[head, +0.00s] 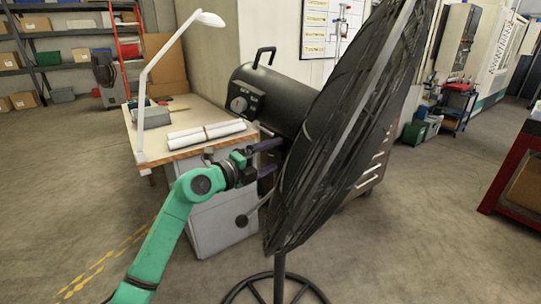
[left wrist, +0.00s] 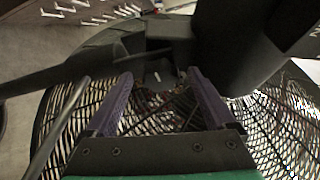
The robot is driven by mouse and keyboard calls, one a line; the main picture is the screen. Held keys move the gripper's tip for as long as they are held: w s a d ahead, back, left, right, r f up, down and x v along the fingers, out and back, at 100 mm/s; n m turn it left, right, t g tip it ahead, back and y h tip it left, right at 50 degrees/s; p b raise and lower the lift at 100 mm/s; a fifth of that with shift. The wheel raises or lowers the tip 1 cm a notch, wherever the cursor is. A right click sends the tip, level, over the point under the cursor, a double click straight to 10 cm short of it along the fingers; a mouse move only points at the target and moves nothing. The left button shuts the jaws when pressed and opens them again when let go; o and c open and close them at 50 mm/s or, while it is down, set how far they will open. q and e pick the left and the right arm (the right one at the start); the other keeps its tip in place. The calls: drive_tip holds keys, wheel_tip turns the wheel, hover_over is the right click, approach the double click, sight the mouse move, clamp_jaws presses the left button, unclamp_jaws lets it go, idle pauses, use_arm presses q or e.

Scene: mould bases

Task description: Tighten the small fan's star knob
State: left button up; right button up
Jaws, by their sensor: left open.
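The black fan (head: 335,130) stands at the centre right of the head view, its wire guard tilted and seen nearly edge-on. Its dark motor housing (head: 290,97) carries a handle and a round grey dial (head: 238,104). A rod with a round dark knob (head: 241,220) sticks out low on the left; I cannot tell whether it is the star knob. My left gripper (head: 272,158) is open below the housing, beside the guard. In the left wrist view, a black bracket (left wrist: 155,48) lies just beyond the open fingertips (left wrist: 158,76). No star shape is clear. My right gripper is not in view.
A workbench (head: 185,105) with a white lamp (head: 148,100) and rolled paper (head: 205,133) stands behind my left arm. The fan's pole (head: 279,270) rises from a ring base at the bottom. A red-framed bench (head: 500,180) is at the far right. Open floor lies between.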

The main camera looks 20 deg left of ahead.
use_arm(q)
drive_tip(key=c, duration=1.4)
drive_tip(key=shift+r+m+p, duration=0.2)
drive_tip(key=shift+m+p, duration=0.2)
drive_tip(key=shift+p, duration=0.3)
drive_tip(key=m+p, duration=0.1)
drive_tip(key=p, duration=0.1)
drive_tip(key=m+y+p, duration=0.1)
drive_tip(key=p, duration=0.1)
drive_tip(key=m+g+y+p, duration=0.1)
drive_tip(key=m+p, duration=0.1)
drive_tip(key=shift+d+r, duration=0.1)
drive_tip(key=shift+r, duration=0.2)
drive_tip(key=shift+m+y+p, duration=0.4)
drive_tip(key=shift+m+p, duration=0.25)
drive_tip(key=shift+m, duration=0.15)
drive_tip(key=shift+d+f+m+y, duration=0.1)
drive_tip(key=shift+f+m+y, duration=0.05)
drive_tip(key=shift+m+y, duration=0.4)
drive_tip(key=shift+d+f+m+y+b, duration=0.1)
drive_tip(key=shift+f+m+y+b, duration=0.1)
drive_tip(key=shift+m+y+b, duration=0.7)
drive_tip(key=m+y+b, duration=0.1)
drive_tip(key=m+b, duration=0.1)
drive_tip(key=b, duration=0.1)
drive_tip(key=shift+d+m, duration=0.1)
drive_tip(key=shift+m, duration=0.15)
drive_tip(key=shift+d+r+m+y+b, duration=0.15)
drive_tip(key=shift+m+y+b, duration=0.5)
drive_tip(key=shift+b, duration=0.65)
